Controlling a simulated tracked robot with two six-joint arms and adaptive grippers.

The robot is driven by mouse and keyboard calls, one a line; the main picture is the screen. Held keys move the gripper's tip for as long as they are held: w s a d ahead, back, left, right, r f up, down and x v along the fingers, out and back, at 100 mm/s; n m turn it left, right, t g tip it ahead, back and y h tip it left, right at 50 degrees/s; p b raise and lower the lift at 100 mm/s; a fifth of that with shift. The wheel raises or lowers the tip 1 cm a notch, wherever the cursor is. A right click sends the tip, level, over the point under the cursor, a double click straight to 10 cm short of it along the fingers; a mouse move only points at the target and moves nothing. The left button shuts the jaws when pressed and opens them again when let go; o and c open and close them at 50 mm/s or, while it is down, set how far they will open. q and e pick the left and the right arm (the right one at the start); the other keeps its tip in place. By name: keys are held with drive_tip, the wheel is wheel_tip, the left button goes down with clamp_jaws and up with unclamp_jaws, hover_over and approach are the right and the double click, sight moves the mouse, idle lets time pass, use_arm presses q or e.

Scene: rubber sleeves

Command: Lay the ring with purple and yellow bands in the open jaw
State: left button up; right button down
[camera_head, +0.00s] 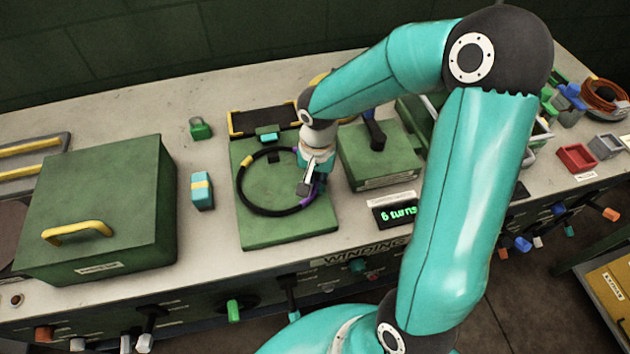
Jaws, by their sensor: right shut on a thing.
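The black ring (270,212) has a yellow band (248,160) at its upper left and a purple band (308,198) at its right. It is over the green plate (288,235); I cannot tell whether it rests flat or hangs just above. My right gripper (308,187) points down and is shut on the ring at its right side, beside the purple band. The gripper and wrist hide that part of the ring. A small dark piece (273,157) shows at the ring's top edge; I cannot tell whether it is the open jaw. My left gripper is not in view.
A large green box (105,200) with a yellow handle stands at left. A cyan and yellow block (202,190) and a green padlock-like piece (200,127) lie between it and the plate. A green block (378,160) and a lit display (398,212) are at right.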

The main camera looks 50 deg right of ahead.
drive_tip(key=c, duration=1.2)
unclamp_jaws()
drive_tip(key=shift+r, duration=0.1)
wheel_tip(320, 180, up, 12)
drive_tip(key=shift+f, duration=0.1)
